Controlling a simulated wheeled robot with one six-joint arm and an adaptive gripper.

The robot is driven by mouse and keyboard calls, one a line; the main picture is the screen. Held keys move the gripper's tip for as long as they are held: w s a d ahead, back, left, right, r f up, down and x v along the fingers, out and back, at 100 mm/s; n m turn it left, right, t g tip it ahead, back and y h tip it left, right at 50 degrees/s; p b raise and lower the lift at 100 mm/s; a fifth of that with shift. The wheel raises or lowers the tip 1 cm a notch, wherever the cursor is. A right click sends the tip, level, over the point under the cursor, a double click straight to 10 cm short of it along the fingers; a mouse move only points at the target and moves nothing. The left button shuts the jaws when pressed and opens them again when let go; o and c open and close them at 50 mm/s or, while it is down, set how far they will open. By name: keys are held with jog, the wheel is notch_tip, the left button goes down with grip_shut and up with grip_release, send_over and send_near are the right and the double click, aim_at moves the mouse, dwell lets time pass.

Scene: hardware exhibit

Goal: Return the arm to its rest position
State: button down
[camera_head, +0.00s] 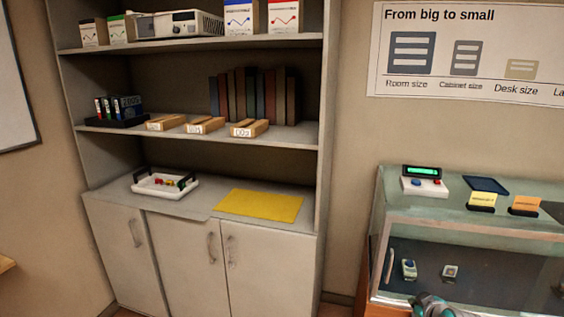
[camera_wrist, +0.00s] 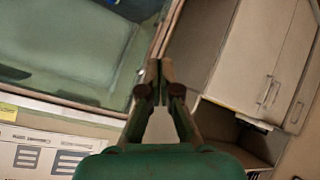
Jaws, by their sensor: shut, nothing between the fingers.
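My gripper (camera_wrist: 160,68) shows in the wrist view, its two fingers reaching up from the green body with the tips together. It is shut and empty. In that view it lies in front of the edge between the glass display case (camera_wrist: 75,60) on the left and the cabinet doors (camera_wrist: 265,60) on the right. In the head view only a small grey and teal part of my arm shows at the bottom edge, in front of the display case (camera_head: 470,222). The fingers are hidden there.
A shelf unit (camera_head: 322,180) holds a white tray (camera_head: 165,192), a yellow mat (camera_head: 258,205), wooden boxes (camera_head: 205,125) and books. On the case stand a device with a green display (camera_head: 424,183) and small cards (camera_head: 482,199). A wall poster (camera_head: 470,50) hangs above.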

jog(key=s+a+f+m, duration=0.1)
jog(key=s+a+f, duration=0.35)
jog(key=s, duration=0.25)
jog(key=s+a+f+m+t, duration=0.1)
jog(key=s+a+f, duration=0.2)
jog(key=s+f, duration=0.25)
jog(key=s+a+f, duration=0.3)
jog(key=s+f, duration=0.1)
jog(key=s, duration=0.3)
jog(key=s+a+m+t, duration=0.1)
jog(key=s+a, duration=0.2)
jog(key=s, duration=0.6)
jog(key=s+a+m, duration=0.1)
jog(key=s+a, duration=0.1)
jog(key=s, duration=0.6)
jog(key=s+a+r+t, duration=0.1)
jog(key=s+r, duration=0.5)
jog(key=s, duration=0.3)
jog(key=s+a+r+t+y, duration=0.1)
jog(key=s+a+r, duration=0.1)
jog(key=s+r, duration=0.5)
jog(key=s, duration=0.2)
jog(key=shift+s+a+r+m, duration=0.15)
jog(key=shift+s+m, duration=0.25)
